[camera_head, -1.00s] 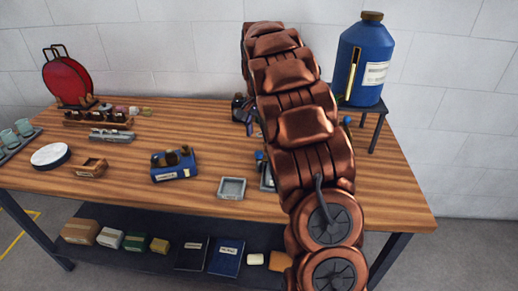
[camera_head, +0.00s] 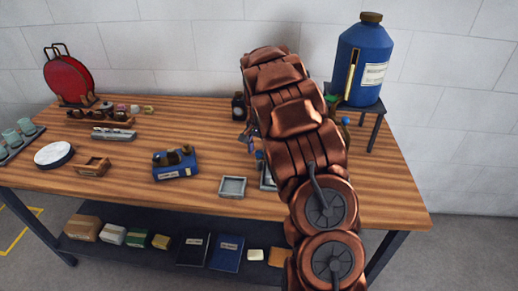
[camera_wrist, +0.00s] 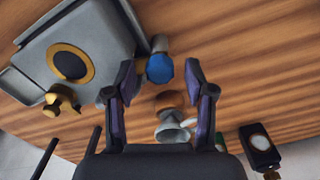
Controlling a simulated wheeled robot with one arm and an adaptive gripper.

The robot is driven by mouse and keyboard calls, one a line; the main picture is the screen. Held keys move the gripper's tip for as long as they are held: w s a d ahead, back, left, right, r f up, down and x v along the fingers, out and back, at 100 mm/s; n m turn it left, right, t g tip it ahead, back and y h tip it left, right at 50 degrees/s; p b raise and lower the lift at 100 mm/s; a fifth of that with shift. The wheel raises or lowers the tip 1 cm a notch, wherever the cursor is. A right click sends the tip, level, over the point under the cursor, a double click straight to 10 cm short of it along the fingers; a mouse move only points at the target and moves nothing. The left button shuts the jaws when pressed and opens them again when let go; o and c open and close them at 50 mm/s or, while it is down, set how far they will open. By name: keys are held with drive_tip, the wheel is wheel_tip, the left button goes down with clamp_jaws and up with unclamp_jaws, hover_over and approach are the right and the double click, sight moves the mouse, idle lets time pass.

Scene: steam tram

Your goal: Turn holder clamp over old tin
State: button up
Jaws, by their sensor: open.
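In the wrist view my gripper (camera_wrist: 162,92) is open, with its two dark fingers apart. A blue round knob (camera_wrist: 159,68) shows beyond and between the fingertips, beside a grey metal body (camera_wrist: 110,35). That body has a gold ring (camera_wrist: 70,63) around a dark centre and a small gold winged knob (camera_wrist: 63,99). A small pale funnel-shaped piece with a brown top (camera_wrist: 172,125) shows between the fingers, lower down. I cannot tell which part is the holder clamp or the old tin. In the head view my arm hides the gripper and much of this area.
The wooden table (camera_head: 120,165) bears a blue box (camera_head: 176,165), a square grey tray (camera_head: 232,187) and a red round item (camera_head: 68,80). A large blue jug (camera_head: 362,62) stands on a stool at right. A dark bottle (camera_wrist: 259,147) lies right of the gripper in the wrist view.

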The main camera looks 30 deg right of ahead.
clamp_jaws()
drive_tip(key=shift+f+n+b, duration=0.15)
drive_tip(key=shift+n+b, duration=0.35)
drive_tip(key=shift+b, duration=0.3)
drive_tip(key=shift+n, duration=0.3)
unclamp_jaws()
drive_tip(key=shift+r, duration=0.25)
